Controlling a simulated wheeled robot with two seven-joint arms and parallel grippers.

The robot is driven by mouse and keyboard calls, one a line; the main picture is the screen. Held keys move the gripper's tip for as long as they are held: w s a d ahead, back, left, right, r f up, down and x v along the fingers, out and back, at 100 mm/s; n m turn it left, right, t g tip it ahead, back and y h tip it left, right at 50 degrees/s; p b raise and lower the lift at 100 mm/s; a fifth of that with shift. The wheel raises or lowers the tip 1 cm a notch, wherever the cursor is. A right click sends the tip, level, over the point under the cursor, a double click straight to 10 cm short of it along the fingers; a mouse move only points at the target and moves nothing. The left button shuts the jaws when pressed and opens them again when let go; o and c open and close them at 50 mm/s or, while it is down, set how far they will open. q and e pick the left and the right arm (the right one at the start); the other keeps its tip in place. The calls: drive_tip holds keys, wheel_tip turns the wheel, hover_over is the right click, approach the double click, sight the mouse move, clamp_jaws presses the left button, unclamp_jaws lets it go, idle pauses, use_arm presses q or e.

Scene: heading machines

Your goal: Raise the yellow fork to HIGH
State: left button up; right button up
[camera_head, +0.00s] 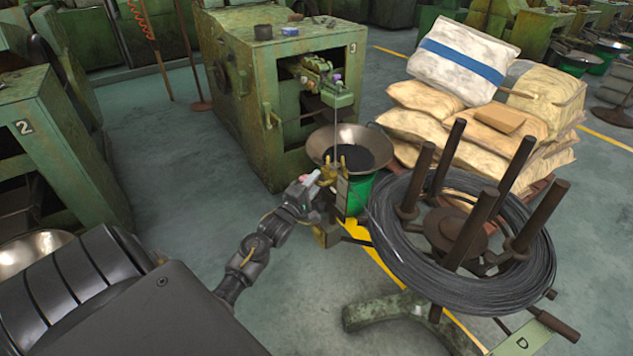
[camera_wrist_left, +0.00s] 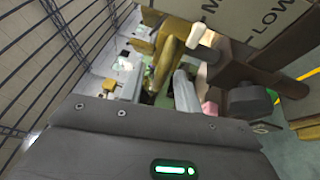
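The yellow fork (camera_head: 329,174) stands at the front rim of the metal bowl (camera_head: 352,146), on a post beside a small grey plate. In the left wrist view the yellow fork (camera_wrist_left: 168,58) is close and seen at a steep angle. A level plate (camera_wrist_left: 255,25) beside it reads "LOW" and a partly cut word starting with M. A small white piece (camera_wrist_left: 199,36) sticks out by the fork. My left gripper (camera_head: 312,186) is right at the post, just left of and below the fork. Whether its fingers touch or hold the fork is unclear. My right gripper is out of view.
A green machine marked 3 (camera_head: 250,100) stands behind the bowl. A large wire coil (camera_head: 390,235) on a stand with upright posts is close on the right. Stacked sacks (camera_head: 425,125) are behind it. Machine 2 (camera_head: 60,140) stands at left, with open floor between.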

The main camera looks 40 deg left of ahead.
use_arm(q)
drive_tip(key=shift+w+r, duration=0.1)
drive_tip(key=shift+w, duration=0.35)
clamp_jaws()
drive_tip(key=shift+r, duration=0.1)
